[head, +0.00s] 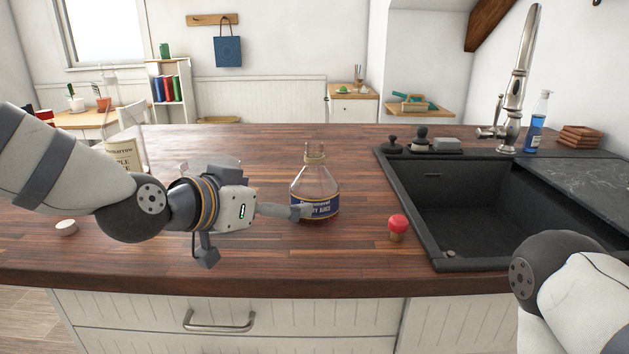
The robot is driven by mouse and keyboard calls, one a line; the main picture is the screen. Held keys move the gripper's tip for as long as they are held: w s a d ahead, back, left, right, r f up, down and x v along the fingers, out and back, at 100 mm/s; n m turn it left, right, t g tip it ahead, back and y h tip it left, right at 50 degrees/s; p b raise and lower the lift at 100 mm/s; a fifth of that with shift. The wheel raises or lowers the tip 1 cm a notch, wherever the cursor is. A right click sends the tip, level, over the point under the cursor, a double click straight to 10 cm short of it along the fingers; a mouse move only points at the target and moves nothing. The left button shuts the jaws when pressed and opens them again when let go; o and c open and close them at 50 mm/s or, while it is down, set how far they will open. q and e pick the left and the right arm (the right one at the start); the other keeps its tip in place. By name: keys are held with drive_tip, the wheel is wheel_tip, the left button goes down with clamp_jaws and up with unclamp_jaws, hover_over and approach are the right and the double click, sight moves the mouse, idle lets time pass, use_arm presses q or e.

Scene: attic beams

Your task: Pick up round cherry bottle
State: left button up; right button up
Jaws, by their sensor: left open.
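The round cherry bottle (323,186) stands upright on the wooden counter (380,262), left of the sink. It is clear, with a narrow open neck and a dark blue label that partly reads "JUICE". My left gripper (303,211) reaches in from the left at the bottle's lower side. It is open, and a finger overlaps the left part of the label. I cannot tell whether it touches the glass, and the other finger is hard to make out. My right arm shows at the lower right, but its gripper is out of view.
A red-topped cork stopper (398,227) stands right of the bottle. The dark sink (450,205) with a tall faucet (517,80) fills the right side. A white cap (66,227) and a cream labelled container (124,155) are on the left. The counter behind the bottle is clear.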

sight(313, 195)
use_arm(q)
drive_tip(key=b+x, duration=0.1)
drive_tip(key=x, duration=0.5)
drive_tip(key=b+x, duration=0.1)
drive_tip(key=x, duration=0.4)
drive_tip(key=shift+w+d+f, duration=0.1)
drive_tip(key=shift+d+f, duration=0.1)
drive_tip(key=shift+d, duration=0.35)
drive_tip(key=shift+w, duration=0.1)
drive_tip(key=shift+r, duration=0.15)
drive_tip(key=shift+c, duration=0.2)
use_arm(e)
drive_tip(key=s+f, duration=0.1)
drive_tip(key=s+f+g, duration=0.1)
drive_tip(key=shift+s+f, duration=0.2)
drive_tip(key=shift+s, duration=0.15)
use_arm(q)
drive_tip(key=c, duration=1.5)
drive_tip(key=shift+c, duration=0.2)
drive_tip(key=shift+r, duration=0.1)
